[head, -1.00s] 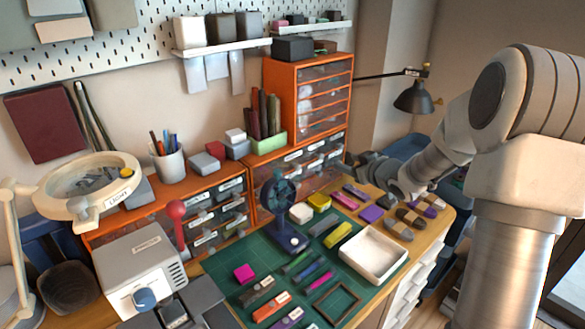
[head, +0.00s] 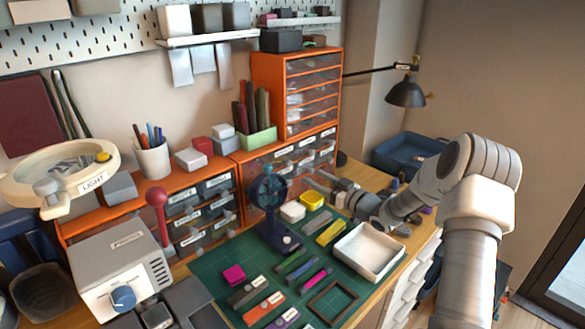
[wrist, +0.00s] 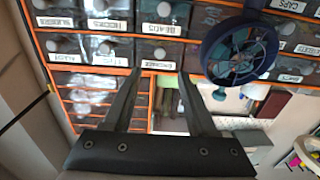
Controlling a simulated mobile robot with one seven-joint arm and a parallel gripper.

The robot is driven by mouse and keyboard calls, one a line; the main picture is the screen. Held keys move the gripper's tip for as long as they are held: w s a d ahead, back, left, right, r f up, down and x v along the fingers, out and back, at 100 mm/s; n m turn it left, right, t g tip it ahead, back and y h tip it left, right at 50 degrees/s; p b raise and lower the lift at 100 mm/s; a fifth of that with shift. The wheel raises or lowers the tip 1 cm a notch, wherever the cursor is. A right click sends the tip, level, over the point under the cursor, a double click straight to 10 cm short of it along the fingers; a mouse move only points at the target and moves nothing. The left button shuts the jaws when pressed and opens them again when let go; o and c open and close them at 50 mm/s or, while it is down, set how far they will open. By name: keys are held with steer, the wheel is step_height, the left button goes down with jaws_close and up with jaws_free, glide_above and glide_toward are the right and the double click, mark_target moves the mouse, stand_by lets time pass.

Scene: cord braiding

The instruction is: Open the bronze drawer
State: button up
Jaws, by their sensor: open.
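In the wrist view, which is upside down, small clear drawers with white labels and round knobs fill the upper left. One drawer (wrist: 140,52) between my fingers has a label that may read BRONZE, though it is too small to be sure. It looks closed. My gripper (wrist: 160,73) is open and empty, its two fingers pointing toward the drawer fronts. In the head view my gripper (head: 318,184) is in front of the orange cabinet's lower drawers (head: 305,155), above the bench. The labels there are too small to read, and the arm hides part of the lower fronts.
A white tray (head: 368,250), yellow blocks and several cords lie on the green mat below (head: 215,262). A black lamp (head: 406,92) is at the right.

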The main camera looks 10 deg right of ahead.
mark_target(290, 164)
steer(key=b+x, duration=0.1)
steer(key=x, duration=0.9)
steer(key=shift+w+a, duration=0.2)
steer(key=shift+w, duration=0.05)
jaws_close()
stand_by(0.9)
